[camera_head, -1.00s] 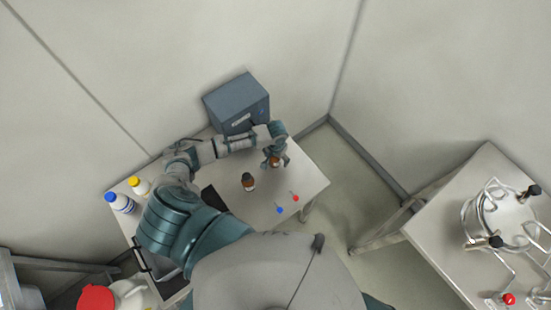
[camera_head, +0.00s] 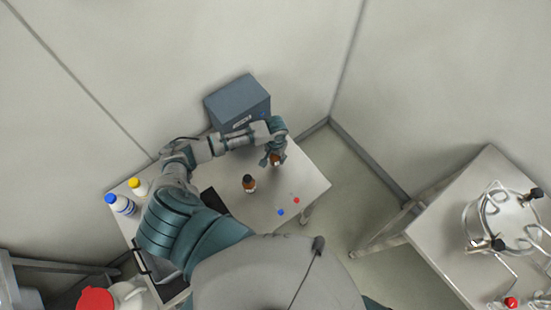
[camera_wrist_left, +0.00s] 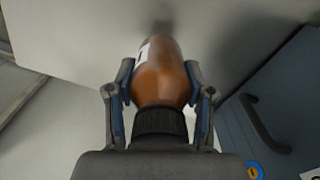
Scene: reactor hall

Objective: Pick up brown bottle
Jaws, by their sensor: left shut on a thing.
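A brown bottle (camera_wrist_left: 162,78) with a black ribbed cap and a white label is between the fingers of my left gripper (camera_wrist_left: 160,95). The fingers are shut on it just beyond the cap. In the head view my left gripper (camera_head: 273,158) is over the far right part of the table, and the held bottle (camera_head: 276,160) shows partly behind the fingers. I cannot tell whether its base touches the table. A second brown bottle (camera_head: 249,184) with a dark cap stands on the table to the left, apart from the gripper.
A blue-grey box (camera_head: 238,101) stands at the table's back, close to my left forearm. Blue-capped (camera_head: 121,203) and yellow-capped (camera_head: 138,187) white bottles stand at the left. Small blue (camera_head: 281,212) and red (camera_head: 297,200) items lie near the table's (camera_head: 313,183) front edge.

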